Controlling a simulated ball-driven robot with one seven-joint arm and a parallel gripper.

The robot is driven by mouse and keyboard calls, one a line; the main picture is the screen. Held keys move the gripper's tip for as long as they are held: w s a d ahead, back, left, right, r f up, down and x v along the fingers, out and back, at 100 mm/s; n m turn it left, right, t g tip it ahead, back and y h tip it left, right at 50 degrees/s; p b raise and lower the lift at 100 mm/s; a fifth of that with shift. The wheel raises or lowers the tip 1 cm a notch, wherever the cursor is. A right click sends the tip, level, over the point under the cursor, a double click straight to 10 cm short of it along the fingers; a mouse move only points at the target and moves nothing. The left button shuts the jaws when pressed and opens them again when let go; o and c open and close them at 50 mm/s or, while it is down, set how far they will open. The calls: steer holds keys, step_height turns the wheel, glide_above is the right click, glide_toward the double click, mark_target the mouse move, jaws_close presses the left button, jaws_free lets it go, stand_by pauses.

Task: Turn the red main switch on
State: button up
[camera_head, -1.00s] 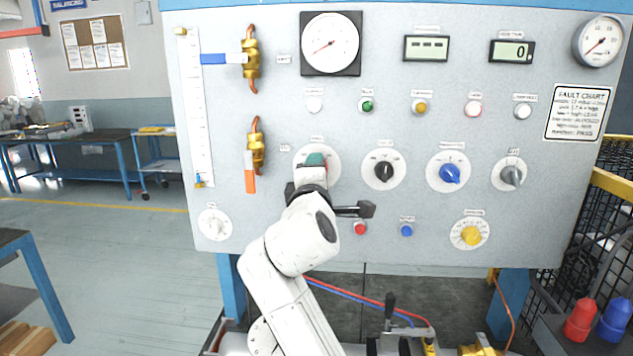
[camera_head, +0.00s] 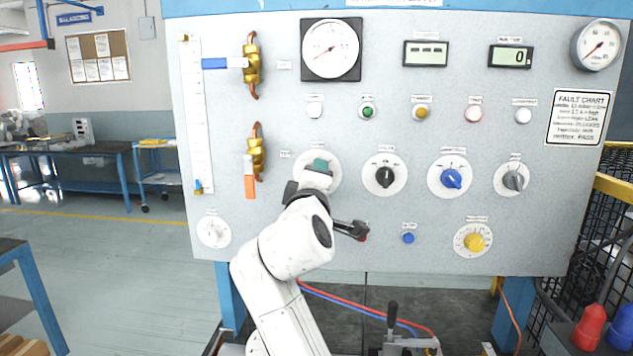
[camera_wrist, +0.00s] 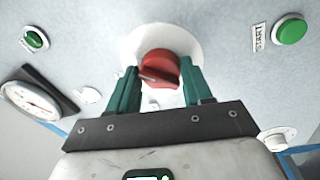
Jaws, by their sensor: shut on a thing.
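The red main switch (camera_wrist: 160,70) is a round red knob on a white disc, seen in the wrist view between my fingers. My gripper (camera_wrist: 158,85) has green fingers, one on each side of the red knob, and is shut on it. In the head view the switch's white plate (camera_head: 334,182) shows around my gripper (camera_head: 320,168), which hides the red knob. The knob looks turned at a slant in the wrist view; I cannot tell its exact setting.
To the right on the panel are a black knob (camera_head: 384,176), a blue knob (camera_head: 451,178) and a grey knob (camera_head: 513,181). A yellow knob (camera_head: 474,241) and a blue button (camera_head: 408,238) sit below. An orange-handled valve (camera_head: 250,180) is close on the left.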

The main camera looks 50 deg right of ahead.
steer(key=shift+d+f, duration=0.1)
steer(key=shift+f, duration=0.15)
steer(key=o, duration=0.8)
steer(key=shift+o, duration=1.2)
steer(key=shift+r, duration=0.15)
steer(key=b+v, duration=0.1)
steer(key=v, duration=1)
steer(key=shift+b, duration=0.35)
